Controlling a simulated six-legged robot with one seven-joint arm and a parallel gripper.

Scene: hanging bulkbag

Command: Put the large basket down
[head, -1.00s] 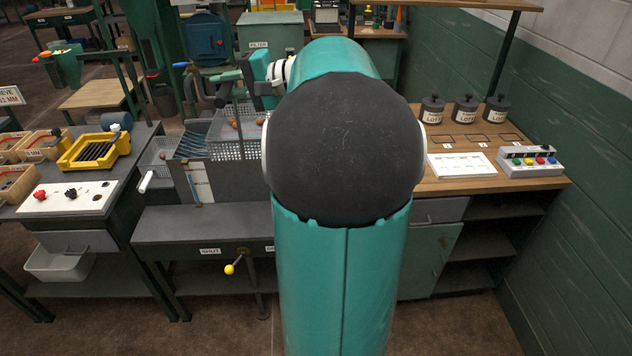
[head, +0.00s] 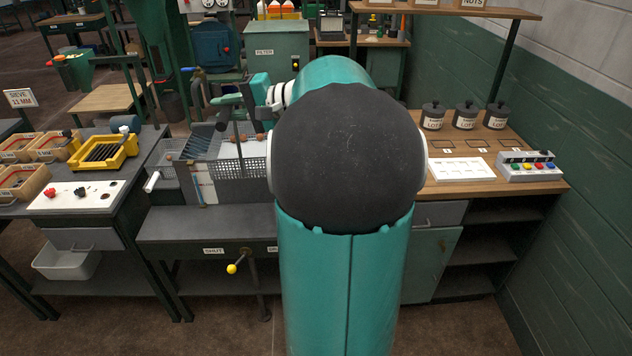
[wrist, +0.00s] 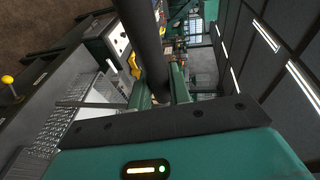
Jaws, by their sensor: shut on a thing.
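The large basket (head: 240,168) is a grey perforated basket. In the head view it is low at the grey tank on the centre bench, left of my arm, with a few brown round things near its far side. A dark upright bar (head: 237,124) runs up from it. My gripper (head: 232,100) is shut around a dark bar at the top, which looks like the basket's handle. In the wrist view my gripper (wrist: 160,98) has the thick dark bar (wrist: 150,45) between its fingers. My arm hides the basket's right side, and I cannot tell whether its bottom touches anything.
The grey bench (head: 205,224) has a yellow-knobbed lever (head: 232,268) in front. A yellow rack (head: 103,152) and wooden boxes (head: 45,147) stand left. Dark pots (head: 466,115) and a button box (head: 528,166) stand on the right bench. Bare bench shows in front of the tank.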

